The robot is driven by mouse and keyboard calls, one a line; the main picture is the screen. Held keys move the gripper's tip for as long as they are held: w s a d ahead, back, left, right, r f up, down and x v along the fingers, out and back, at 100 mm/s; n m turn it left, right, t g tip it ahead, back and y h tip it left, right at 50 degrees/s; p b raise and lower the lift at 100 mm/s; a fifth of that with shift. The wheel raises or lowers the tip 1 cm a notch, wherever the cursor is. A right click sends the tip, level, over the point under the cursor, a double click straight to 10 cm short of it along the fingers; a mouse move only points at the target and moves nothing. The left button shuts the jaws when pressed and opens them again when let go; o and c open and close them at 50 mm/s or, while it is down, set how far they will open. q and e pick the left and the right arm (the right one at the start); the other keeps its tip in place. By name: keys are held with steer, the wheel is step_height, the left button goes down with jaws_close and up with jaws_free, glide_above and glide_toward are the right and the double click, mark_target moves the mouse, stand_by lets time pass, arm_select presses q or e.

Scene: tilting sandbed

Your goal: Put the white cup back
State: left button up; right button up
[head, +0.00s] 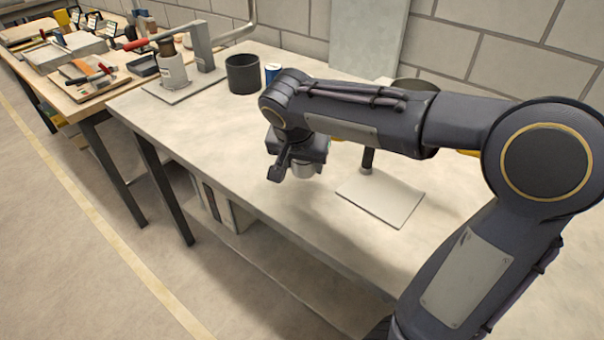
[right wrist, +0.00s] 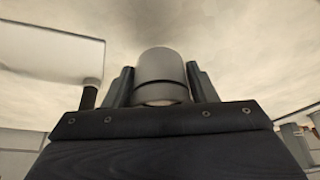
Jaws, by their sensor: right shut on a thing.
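My right gripper (head: 292,166) is shut on the white cup (head: 306,168), holding it over the near middle of the table. My arm and gripper hide part of the cup in the head view. In the right wrist view the cup (right wrist: 160,75) is a pale cylinder between the two dark fingers. I cannot tell how high it is above the tabletop. My left gripper is not in view.
A white plate (head: 385,202) with a dark post (head: 367,160) lies right of the cup. A black pot (head: 242,74) and a blue can (head: 272,72) stand farther back. A lever press (head: 200,48) stands at the table's far left. The table (head: 190,120) is bare between.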

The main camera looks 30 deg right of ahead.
mark_target(303, 185)
steer(key=shift+w+d+f, duration=0.25)
steer(key=shift+w+f, duration=0.15)
steer(key=shift+f, duration=0.15)
steer(key=x, duration=0.2)
steer(key=shift+a+f, duration=0.1)
steer(key=shift+f, duration=0.3)
steer(key=shift+f+b, duration=0.3)
steer(key=shift+f, duration=0.2)
steer(key=shift+f, duration=0.2)
steer(key=o, duration=1.1)
steer(key=shift+r, duration=0.15)
